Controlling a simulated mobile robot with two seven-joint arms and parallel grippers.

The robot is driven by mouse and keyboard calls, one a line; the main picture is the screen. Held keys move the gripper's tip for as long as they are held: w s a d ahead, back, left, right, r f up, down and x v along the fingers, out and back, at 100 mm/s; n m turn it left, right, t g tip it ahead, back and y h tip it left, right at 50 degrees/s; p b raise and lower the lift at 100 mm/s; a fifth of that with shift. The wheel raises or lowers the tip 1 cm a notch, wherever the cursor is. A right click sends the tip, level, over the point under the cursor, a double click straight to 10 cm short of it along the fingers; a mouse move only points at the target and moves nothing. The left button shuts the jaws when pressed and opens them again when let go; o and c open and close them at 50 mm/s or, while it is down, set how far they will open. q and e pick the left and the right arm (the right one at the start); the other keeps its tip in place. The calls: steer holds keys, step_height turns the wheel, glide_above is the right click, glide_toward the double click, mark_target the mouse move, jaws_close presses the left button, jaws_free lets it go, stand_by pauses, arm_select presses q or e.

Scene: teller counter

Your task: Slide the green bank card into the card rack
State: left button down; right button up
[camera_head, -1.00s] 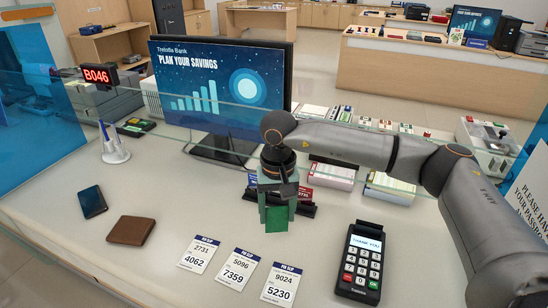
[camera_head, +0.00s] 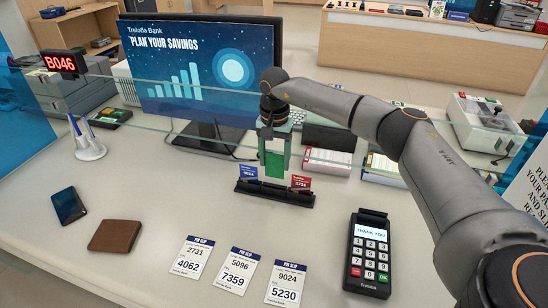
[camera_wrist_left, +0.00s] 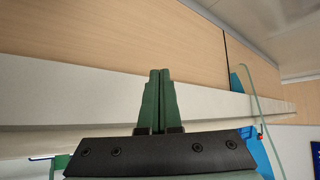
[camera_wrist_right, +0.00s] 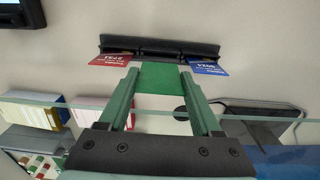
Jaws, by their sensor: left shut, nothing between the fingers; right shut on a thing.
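The green bank card (camera_head: 275,163) is held upright between the fingers of my right gripper (camera_head: 275,148), above the middle of the card rack. The card rack (camera_head: 275,193) is a low black holder on the counter with a blue card (camera_head: 248,172) at its left and a red card (camera_head: 301,182) at its right. In the right wrist view the green card (camera_wrist_right: 162,77) lines up with the rack's (camera_wrist_right: 160,47) middle slot; I cannot tell whether they touch. My left gripper (camera_wrist_left: 160,75) is shut and empty, away from the rack, facing a wooden panel.
A glass screen (camera_head: 400,168) crosses the counter behind the rack. A monitor (camera_head: 200,75) stands behind left. Several pin slips (camera_head: 235,270) lie in front. A card terminal (camera_head: 369,255) is front right. A brown wallet (camera_head: 115,236) and dark phone (camera_head: 69,206) lie left.

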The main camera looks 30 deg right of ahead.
mark_target(274, 175)
steer(key=shift+f+b, duration=0.5)
steer(key=shift+f, duration=0.3)
steer(key=shift+f+b, duration=0.6)
steer(key=shift+f, duration=0.2)
steer(key=shift+f+b, duration=0.35)
steer(key=shift+f, duration=0.25)
arm_select(q)
steer(key=shift+w+d+f+h+b, duration=0.2)
steer(key=shift+w+d+f, duration=0.2)
steer(key=shift+d, duration=0.2)
steer(key=shift+w+d+f+h+b, duration=0.1)
steer(key=shift+w+d+f+h, duration=0.15)
steer(key=shift+d+f, duration=0.25)
arm_select(e)
steer(key=shift+f, duration=0.55)
arm_select(q)
steer(key=shift+w, duration=0.1)
